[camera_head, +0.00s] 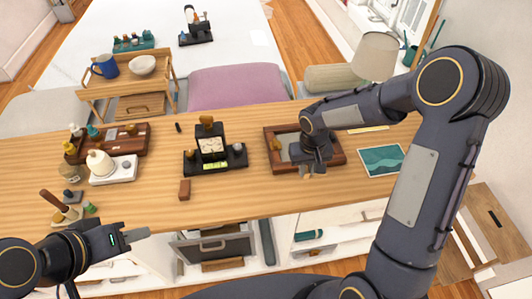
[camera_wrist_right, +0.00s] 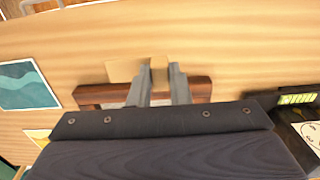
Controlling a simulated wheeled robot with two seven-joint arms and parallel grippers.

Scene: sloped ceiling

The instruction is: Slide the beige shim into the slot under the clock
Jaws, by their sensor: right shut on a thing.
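The black clock (camera_head: 211,147) stands upright on a dark base at the middle of the wooden counter, with a lit green strip low on its front. Part of its white face shows at the right edge of the right wrist view (camera_wrist_right: 312,132). The slot cannot be made out. My right gripper (camera_head: 309,170) is to the right of the clock, over the front edge of a brown-framed tray. It is shut on the beige shim (camera_wrist_right: 123,70), which is partly hidden by the fingers. My left gripper (camera_head: 138,235) is empty, low at the counter's front left.
The brown-framed tray (camera_head: 338,157) lies under my right gripper. A teal picture card (camera_head: 382,160) lies to its right. A small brown block (camera_head: 184,190) lies in front left of the clock. A white teapot device (camera_head: 111,168) stands further left. Bare counter lies between clock and tray.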

